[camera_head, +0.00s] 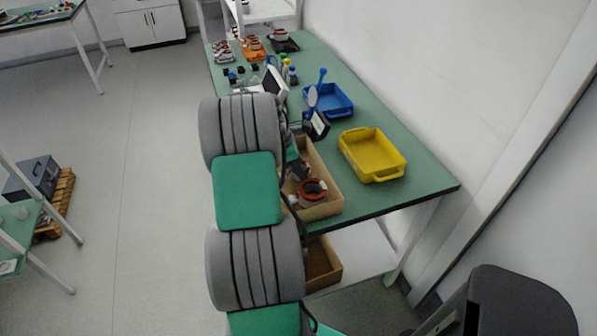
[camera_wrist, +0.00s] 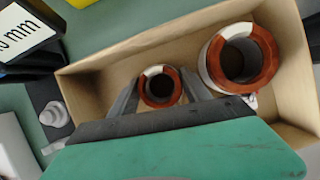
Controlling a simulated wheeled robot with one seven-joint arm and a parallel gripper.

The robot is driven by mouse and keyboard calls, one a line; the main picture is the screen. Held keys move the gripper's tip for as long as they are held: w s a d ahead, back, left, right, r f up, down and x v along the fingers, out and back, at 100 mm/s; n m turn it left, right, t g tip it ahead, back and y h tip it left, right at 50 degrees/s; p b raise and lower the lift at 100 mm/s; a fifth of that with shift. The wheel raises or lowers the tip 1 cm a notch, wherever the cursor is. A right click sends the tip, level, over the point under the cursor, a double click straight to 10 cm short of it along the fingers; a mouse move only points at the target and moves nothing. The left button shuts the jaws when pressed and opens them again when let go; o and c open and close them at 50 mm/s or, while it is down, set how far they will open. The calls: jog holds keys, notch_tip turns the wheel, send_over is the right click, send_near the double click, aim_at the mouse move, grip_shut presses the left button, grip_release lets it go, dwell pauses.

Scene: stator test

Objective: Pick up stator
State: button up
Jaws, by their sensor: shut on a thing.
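A small stator (camera_wrist: 160,101), a copper-orange ring with a white segment and a dark bore, is inside the cardboard box. My gripper (camera_wrist: 159,84) is shut on this small stator, with one finger at each side of it. Whether the stator touches the box floor is unclear. A larger stator (camera_wrist: 270,58), also orange with a white segment, stands just right of it in the wrist view. An orange stator (camera_head: 312,198) also shows in the box in the head view, where my arm hides much of the gripper area.
The cardboard box (camera_head: 323,210) sits at the near edge of the green table (camera_head: 425,180), its walls close around the gripper. A yellow tray (camera_head: 373,174) and a blue tray (camera_head: 343,110) lie to its right and behind. A dark stand with a display (camera_head: 319,124) is close behind the box.

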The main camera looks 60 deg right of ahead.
grip_shut()
jog(key=shift+r, duration=0.1)
